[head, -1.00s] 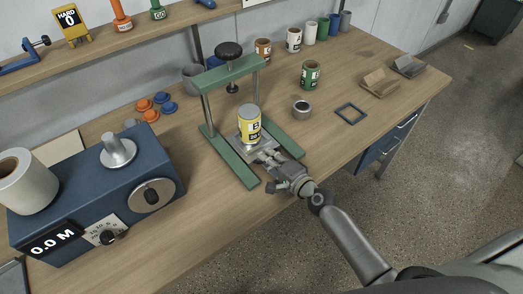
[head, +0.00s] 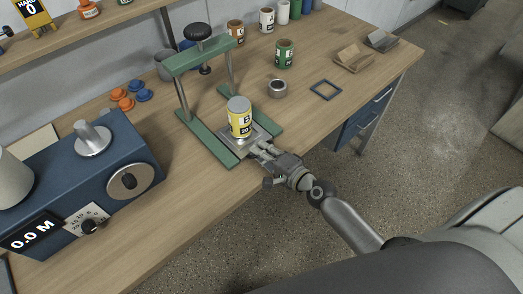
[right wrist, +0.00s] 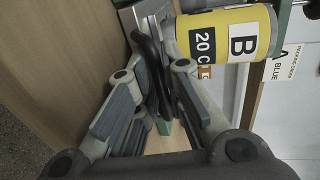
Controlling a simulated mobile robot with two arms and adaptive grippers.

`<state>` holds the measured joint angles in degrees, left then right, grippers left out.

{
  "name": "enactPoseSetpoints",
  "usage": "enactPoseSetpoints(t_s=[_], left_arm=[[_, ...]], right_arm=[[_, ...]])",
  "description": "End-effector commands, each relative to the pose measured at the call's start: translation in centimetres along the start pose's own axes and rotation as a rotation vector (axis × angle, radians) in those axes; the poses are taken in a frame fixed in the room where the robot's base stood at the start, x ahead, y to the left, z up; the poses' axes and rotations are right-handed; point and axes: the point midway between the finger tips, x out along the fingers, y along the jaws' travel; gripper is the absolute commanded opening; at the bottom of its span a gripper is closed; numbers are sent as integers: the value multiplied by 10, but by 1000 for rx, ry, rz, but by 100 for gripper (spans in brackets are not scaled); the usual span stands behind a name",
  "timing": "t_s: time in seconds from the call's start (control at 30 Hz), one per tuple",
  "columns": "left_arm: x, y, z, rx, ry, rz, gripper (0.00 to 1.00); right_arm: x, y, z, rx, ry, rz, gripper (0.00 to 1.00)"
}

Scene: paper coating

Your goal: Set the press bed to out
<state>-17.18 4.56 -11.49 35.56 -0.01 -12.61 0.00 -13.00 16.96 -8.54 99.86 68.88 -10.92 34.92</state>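The green press (head: 200,55) stands on the bench, with a black knob on top of its crossbar. Its metal press bed (head: 262,130) lies between the two green base rails, towards their front ends. A yellow can (head: 240,122) marked B stands upright on the bed, forward of the crossbar; it also shows in the right wrist view (right wrist: 228,35). My left gripper is out of view.
A blue machine (head: 75,175) reading 0.0 M stands at left. Orange and blue caps (head: 122,99) lie behind it. A metal ring (head: 278,88), a blue square frame (head: 325,90) and a green can (head: 284,54) are right of the press. The bench front edge is clear.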

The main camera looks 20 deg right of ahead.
Motion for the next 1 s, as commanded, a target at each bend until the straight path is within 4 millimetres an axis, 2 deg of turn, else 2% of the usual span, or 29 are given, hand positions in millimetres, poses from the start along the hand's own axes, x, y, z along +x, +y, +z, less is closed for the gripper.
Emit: enactPoseSetpoints(t_s=[0.33, 0.47, 0.57, 0.8, 1.0], left_arm=[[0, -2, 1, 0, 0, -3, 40], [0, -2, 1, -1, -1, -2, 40], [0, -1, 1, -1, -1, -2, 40], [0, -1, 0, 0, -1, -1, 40], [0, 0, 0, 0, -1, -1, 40]], right_arm=[[-1, 0, 0, -4, 0, 0, 17], [-9, 1, -1, -6, 1, 2, 17], [-23, 1, 0, -7, 1, 3, 17], [-68, 1, 0, -10, -3, 4, 17], [-95, 1, 0, -7, -3, 4, 17]])
